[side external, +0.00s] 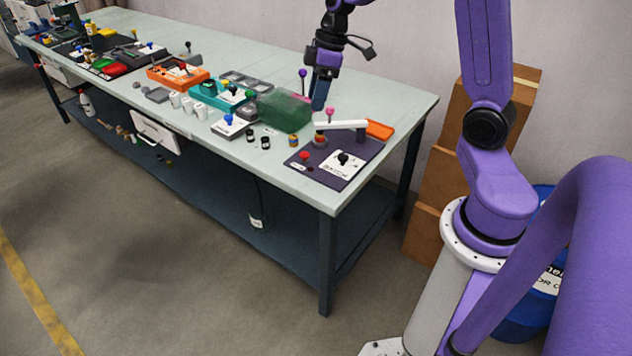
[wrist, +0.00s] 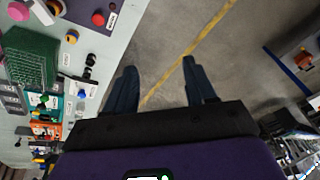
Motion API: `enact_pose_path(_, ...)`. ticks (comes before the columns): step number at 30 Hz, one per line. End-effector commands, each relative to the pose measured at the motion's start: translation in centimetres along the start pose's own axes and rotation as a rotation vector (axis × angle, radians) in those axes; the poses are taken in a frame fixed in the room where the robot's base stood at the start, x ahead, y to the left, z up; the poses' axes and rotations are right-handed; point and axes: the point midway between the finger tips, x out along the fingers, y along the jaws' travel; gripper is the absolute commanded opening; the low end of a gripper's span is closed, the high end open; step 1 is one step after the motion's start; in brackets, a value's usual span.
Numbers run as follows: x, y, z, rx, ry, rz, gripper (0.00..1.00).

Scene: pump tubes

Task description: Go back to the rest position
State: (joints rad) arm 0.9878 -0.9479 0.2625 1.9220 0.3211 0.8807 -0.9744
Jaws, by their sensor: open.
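My gripper (side external: 320,92) is above the back part of the long workbench (side external: 400,110) in the side view, close to a green translucent bin (side external: 284,110). In the wrist view my gripper (wrist: 162,85) shows two dark blue fingers spread apart, with only bare floor between them. It is open and empty. The bench edge lies to the left of the fingers in the wrist view.
A dark mat (side external: 326,170) with a black knob and red button lies at the bench's near end. Orange (side external: 178,76) and teal (side external: 226,95) trays stand farther left. Cardboard boxes (side external: 428,180) and a blue barrel (side external: 528,310) stand right of the bench.

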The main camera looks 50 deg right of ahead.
Motion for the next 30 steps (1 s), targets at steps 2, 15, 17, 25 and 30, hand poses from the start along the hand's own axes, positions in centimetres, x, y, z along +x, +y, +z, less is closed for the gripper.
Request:
enact_pose_path(2,0.2,-4.4,-0.8,-0.044,-0.034,-0.015,0.55)
enact_pose_path(15,0.3,-22.2,3.8,-0.236,-0.188,-0.007,0.55)
enact_pose_path(17,0.3,-23.8,5.1,-0.261,-0.202,0.003,0.55)
enact_pose_path(25,0.1,-27.3,10.0,-0.346,-0.228,0.043,0.55)
enact_pose_path(30,0.1,-27.7,11.0,-0.360,-0.231,0.054,0.55)
